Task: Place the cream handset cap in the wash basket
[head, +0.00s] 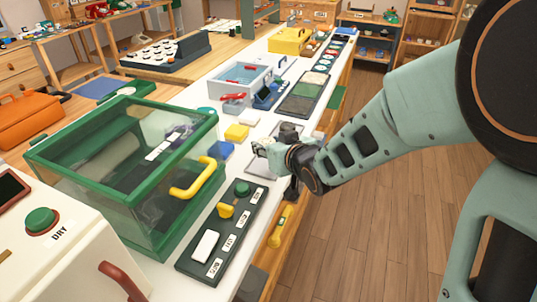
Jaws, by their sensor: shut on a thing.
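My gripper (268,149) is over the white counter, right of the green-framed clear box. It is shut on a small pale thing at its fingertips; the fingers hide most of it, and I cannot tell its shape or whether it is the cream handset cap. I cannot pick out the wash basket for certain. The green-framed clear box (140,118) has a yellow handle (196,180) on its front and a dark interior with a pale strip and dark shapes, blurred by the clear walls.
A dark control panel (213,245) with a green button and yellow knob lies in front of the gripper. A yellow block (236,132) and blue block (221,150) sit to its left. A grey-white basin (241,82) stands farther back. A white DRY machine (70,250) fills the near left.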

